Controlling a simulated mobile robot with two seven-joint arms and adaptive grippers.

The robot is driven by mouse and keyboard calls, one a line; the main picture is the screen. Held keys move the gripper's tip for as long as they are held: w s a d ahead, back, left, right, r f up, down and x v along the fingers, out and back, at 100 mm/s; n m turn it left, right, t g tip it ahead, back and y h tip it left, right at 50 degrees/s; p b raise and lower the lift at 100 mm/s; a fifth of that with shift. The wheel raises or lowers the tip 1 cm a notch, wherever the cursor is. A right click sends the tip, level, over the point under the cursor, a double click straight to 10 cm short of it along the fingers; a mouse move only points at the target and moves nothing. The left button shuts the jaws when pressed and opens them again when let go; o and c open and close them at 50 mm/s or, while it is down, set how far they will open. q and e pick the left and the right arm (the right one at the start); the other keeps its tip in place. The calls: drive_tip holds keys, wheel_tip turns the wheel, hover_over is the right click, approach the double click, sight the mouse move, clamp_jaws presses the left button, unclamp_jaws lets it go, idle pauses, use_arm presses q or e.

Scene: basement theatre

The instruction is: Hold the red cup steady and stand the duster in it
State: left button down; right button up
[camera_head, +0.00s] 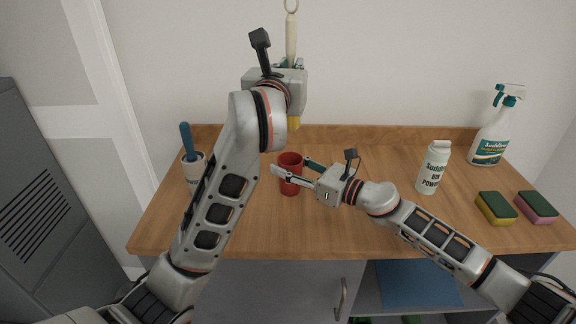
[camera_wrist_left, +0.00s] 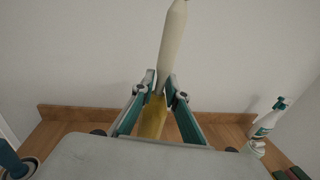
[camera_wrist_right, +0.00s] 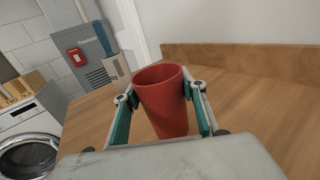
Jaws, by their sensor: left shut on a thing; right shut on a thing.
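The red cup (camera_head: 289,180) stands upright on the wooden counter. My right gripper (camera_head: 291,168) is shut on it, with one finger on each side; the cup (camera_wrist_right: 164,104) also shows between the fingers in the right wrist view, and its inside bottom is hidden. The duster has a cream handle (camera_head: 291,38) with a ring at the top and a yellow lower part (camera_head: 294,123). My left gripper (camera_wrist_left: 159,90) is shut on the duster and holds it about upright, in the air above the counter. In the head view the yellow end appears above the cup, with a gap between them.
A white pot (camera_head: 194,172) with a blue-handled tool stands at the left. A white bottle (camera_head: 433,168), a spray bottle (camera_head: 492,140) and two sponges (camera_head: 496,208) are at the right. A low backboard (camera_head: 360,135) edges the counter at the wall.

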use_arm(q)
hover_over(293, 126)
drive_tip(key=w, duration=0.2)
drive_tip(key=shift+s+a+f, duration=0.1)
drive_tip(key=shift+a+f, duration=0.05)
drive_tip(key=shift+f, duration=1)
drive_tip(key=shift+s+a+f, duration=0.1)
drive_tip(key=shift+f, duration=1)
drive_tip(key=shift+s+d+f, duration=0.1)
drive_tip(key=shift+d+f, duration=0.05)
drive_tip(key=shift+f, duration=1.1)
drive_tip(key=shift+d+f, duration=0.1)
drive_tip(key=shift+f, duration=1.1)
drive_tip(key=c, duration=1.9)
unclamp_jaws()
drive_tip(key=shift+s, duration=0.1)
drive_tip(key=shift+s+a+r, duration=0.1)
drive_tip(key=shift+s+a, duration=0.3)
drive_tip(key=shift+s, duration=0.8)
drive_tip(key=shift+s+a+r, duration=0.1)
drive_tip(key=shift+s+a, duration=0.35)
drive_tip(key=shift+s, duration=0.75)
drive_tip(key=shift+s+a+r, duration=0.1)
drive_tip(key=shift+s+a, duration=0.3)
drive_tip(key=shift+s, duration=0.8)
use_arm(e)
drive_tip(key=o, duration=1.2)
use_arm(q)
drive_tip(key=shift+w+a, duration=0.1)
